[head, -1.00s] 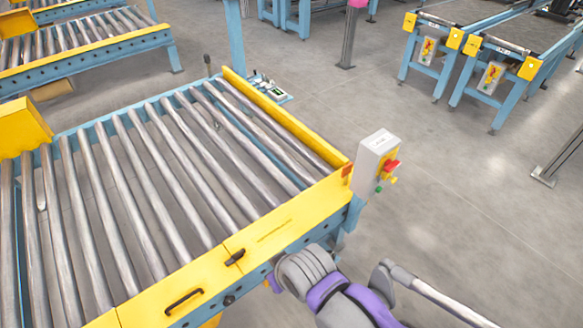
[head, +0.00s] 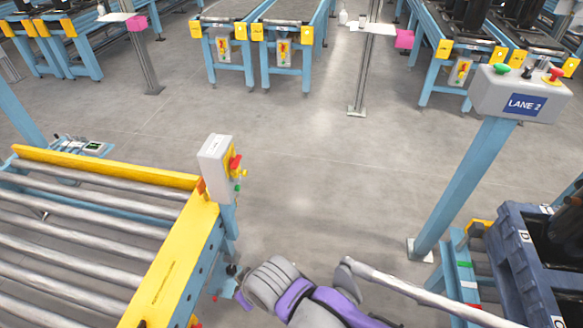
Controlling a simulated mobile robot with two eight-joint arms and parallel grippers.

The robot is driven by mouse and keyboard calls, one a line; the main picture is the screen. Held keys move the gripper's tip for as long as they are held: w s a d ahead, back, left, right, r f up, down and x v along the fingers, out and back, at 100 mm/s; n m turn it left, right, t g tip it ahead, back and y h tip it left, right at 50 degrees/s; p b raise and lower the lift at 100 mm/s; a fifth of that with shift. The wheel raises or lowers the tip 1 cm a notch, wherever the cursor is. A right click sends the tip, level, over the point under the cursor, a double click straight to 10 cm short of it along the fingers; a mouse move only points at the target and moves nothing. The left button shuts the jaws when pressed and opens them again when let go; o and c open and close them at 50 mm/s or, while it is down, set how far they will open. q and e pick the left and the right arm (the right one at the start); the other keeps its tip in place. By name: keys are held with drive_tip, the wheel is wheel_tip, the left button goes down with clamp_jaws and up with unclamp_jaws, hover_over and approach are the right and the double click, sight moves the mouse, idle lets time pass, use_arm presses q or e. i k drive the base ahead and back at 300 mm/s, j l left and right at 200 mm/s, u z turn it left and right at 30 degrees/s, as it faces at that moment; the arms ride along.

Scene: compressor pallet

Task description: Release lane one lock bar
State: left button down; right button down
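I cannot make out a lane one lock bar in the head view. A control post (head: 470,185) marked "LANE 2" stands at the right, its grey box (head: 520,95) carrying a green button, a black switch and a red button. Next to its foot, at the right edge, are a blue and green frame part (head: 462,275) and a dark blue pallet (head: 515,270) with small letter labels, both cut off by the picture edge. My purple and grey arm links show at the bottom centre; no gripper fingertips can be seen.
A roller conveyor with a yellow edge (head: 175,265) fills the lower left, with a grey control box (head: 218,165) at its corner. Open grey floor (head: 310,190) lies in the middle. Blue conveyor lanes (head: 275,45) and a grey post (head: 362,65) stand at the back.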

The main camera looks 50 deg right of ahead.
sight(236, 173)
drive_tip(key=z, duration=1.3)
drive_tip(key=i+l, duration=0.2)
drive_tip(key=i, duration=0.2)
drive_tip(key=i+l, duration=0.2)
drive_tip(key=i, duration=0.15)
drive_tip(key=i+l+z, duration=0.1)
drive_tip(key=i, duration=0.3)
drive_tip(key=l, duration=0.1)
